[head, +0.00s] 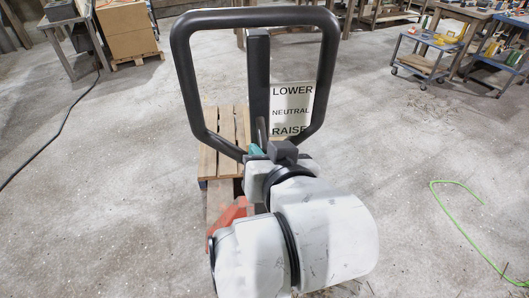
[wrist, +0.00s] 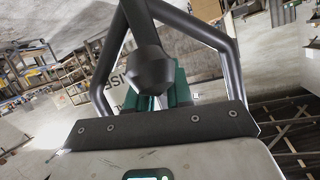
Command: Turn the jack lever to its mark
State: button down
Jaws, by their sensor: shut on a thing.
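The jack's dark grey loop handle (head: 183,75) stands upright in the head view, with its dark post (head: 258,75) in the middle. A pale sign (head: 292,100) right of the post reads LOWER, NEUTRAL and RAISE from top to bottom. The jack lever (head: 262,128) shows as a short dark bar left of the sign, near the RAISE line. My gripper (head: 256,150) is mostly hidden behind my wrist. In the wrist view, the lever's dark rounded knob (wrist: 153,70) sits between the green fingers of my gripper (wrist: 153,97), which is shut on it. The grip contact itself is partly hidden.
A wooden pallet (head: 208,160) and the jack's orange body (head: 228,212) lie below the handle. A green hose (head: 455,222) lies on the floor at right. A blue cart (head: 425,55) and workbenches stand at the back. Concrete floor on both sides is largely clear.

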aim_at(261, 145)
jog(key=r+g+p, duration=0.1)
jog(key=p, duration=0.2)
jog(key=shift+s+r, duration=0.1)
jog(key=shift+r, duration=0.1)
jog(key=r+g+p, duration=0.1)
jog(key=p, duration=0.3)
jog(key=r+g+p, duration=0.1)
jog(key=p, duration=0.4)
jog(key=shift+s+d+g+h, duration=0.1)
jog(key=shift+s+g+h, duration=0.1)
jog(key=shift+g+h, duration=0.2)
jog(key=shift+g+p, duration=0.4)
jog(key=shift+p, duration=0.6)
jog(key=shift+f, duration=0.15)
jog(key=c, duration=1.1)
grip_release()
